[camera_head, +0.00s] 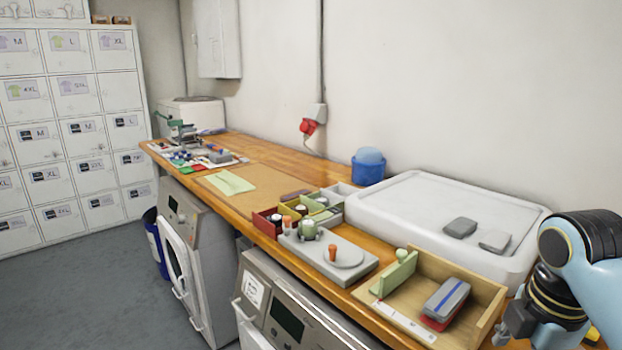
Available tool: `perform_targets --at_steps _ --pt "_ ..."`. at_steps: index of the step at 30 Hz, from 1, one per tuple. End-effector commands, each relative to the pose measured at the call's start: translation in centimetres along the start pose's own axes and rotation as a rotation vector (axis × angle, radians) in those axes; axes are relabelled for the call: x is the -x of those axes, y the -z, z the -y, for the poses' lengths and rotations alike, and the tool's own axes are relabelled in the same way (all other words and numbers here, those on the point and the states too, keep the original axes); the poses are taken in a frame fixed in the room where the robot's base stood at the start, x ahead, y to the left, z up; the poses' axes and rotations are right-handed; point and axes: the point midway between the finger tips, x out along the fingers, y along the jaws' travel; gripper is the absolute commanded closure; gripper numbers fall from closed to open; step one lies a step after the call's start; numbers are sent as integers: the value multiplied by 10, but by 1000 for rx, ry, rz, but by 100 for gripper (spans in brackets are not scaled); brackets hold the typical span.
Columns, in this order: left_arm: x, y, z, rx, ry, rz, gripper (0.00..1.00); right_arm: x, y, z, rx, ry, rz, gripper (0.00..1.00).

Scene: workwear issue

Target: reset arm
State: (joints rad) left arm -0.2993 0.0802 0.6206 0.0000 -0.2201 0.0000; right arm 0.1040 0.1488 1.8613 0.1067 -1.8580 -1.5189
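My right arm comes in at the right edge, blue with black joints. The dark part at its lower end, seemingly my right gripper (515,322), is close to the right side of the wooden tray at the front of the worktop. Its fingers are not clear, so I cannot tell whether it is open or shut, and I see nothing held. My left arm and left gripper are not in view.
The worktop (268,186) holds a wooden tray (485,306) with a grey-red block (446,300), a white bin lid (400,200), a grey plate (345,270), small colored bins and a blue tub (368,168). Washers stand below.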

Motion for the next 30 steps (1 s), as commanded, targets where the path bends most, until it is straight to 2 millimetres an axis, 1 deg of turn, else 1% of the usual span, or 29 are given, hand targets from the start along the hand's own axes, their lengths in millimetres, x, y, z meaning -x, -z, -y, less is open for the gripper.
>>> perform_targets --at_steps 1,2,3,6,9,15,24,27,29,30 --pt "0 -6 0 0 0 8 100 -4 2 17 -96 -11 3 23" --pt "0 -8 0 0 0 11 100 -6 3 27 -167 -21 5 23" --pt "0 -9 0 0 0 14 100 -7 5 41 -271 -37 5 23" --pt "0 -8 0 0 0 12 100 -5 8 76 -545 -80 -5 23" --pt "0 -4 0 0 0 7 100 2 11 101 -770 -116 -25 23" --pt "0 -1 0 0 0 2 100 17 14 138 -1095 -160 -69 23" --pt "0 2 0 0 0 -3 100 44 17 178 -1473 -195 -141 23" --pt "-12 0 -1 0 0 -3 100 3 16 173 -1470 -186 -130 23" --pt "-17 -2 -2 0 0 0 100 -16 16 172 -1471 -181 -125 23" --pt "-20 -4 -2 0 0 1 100 -30 16 172 -1472 -178 -122 23"
